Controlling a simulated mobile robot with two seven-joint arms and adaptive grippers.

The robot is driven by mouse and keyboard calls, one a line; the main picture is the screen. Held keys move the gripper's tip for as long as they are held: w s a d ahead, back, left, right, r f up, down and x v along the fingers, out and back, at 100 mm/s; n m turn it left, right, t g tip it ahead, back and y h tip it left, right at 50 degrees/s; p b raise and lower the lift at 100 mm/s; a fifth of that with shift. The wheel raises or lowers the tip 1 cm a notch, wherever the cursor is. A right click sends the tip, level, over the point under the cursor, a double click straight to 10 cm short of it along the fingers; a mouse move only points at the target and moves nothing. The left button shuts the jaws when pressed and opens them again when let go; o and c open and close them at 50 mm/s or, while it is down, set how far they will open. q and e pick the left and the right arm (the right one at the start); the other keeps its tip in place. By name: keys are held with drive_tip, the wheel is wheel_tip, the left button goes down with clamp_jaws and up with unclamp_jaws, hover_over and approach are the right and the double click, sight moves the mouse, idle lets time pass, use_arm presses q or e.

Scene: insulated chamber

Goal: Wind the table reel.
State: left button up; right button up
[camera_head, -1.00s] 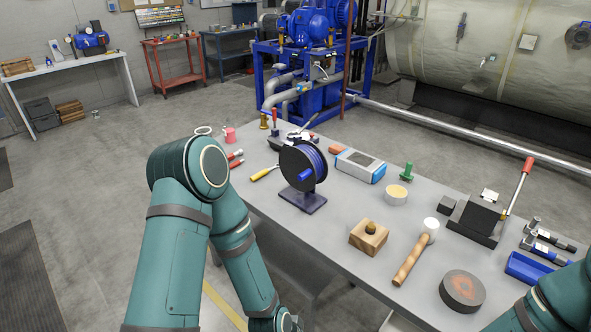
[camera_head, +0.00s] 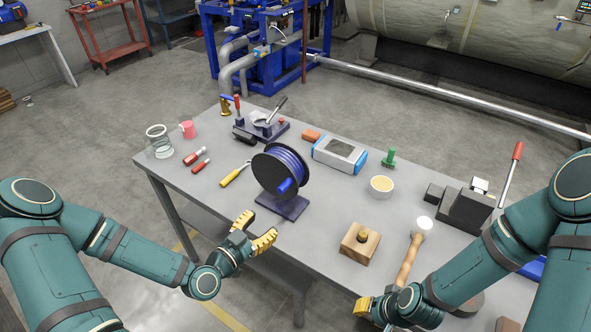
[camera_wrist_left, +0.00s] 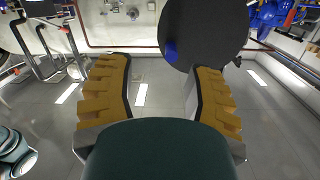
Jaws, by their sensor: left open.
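The table reel (camera_head: 283,168) stands upright on its dark base (camera_head: 284,208) near the table's front edge. It has black flanges, blue winding between them and a blue crank handle (camera_head: 285,188) on its near face. My left gripper (camera_head: 256,229) is open and empty, just in front of and below the reel, at the table edge. In the left wrist view the reel's black flange (camera_wrist_left: 205,25) fills the top, with the blue handle (camera_wrist_left: 171,50) ahead between the open yellow fingers, not touching them. My right gripper (camera_head: 366,308) is at the front edge, lower right, partly hidden.
A yellow-handled screwdriver (camera_head: 234,175) lies left of the reel. A wooden block (camera_head: 360,242), a mallet (camera_head: 412,250) and a white bowl (camera_head: 381,187) stand to the right. A blue-and-white box (camera_head: 340,154) is behind. The table between reel and block is clear.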

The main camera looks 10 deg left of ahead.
sight(286, 185)
use_arm(q)
drive_tip(key=shift+t, duration=0.6)
drive_tip(key=x, duration=0.4)
drive_tip(key=a+r+p+x, duration=0.1)
drive_tip(key=x, duration=0.9)
drive_tip(key=shift+w+a+r, duration=0.25)
drive_tip(key=shift+r, duration=0.15)
clamp_jaws()
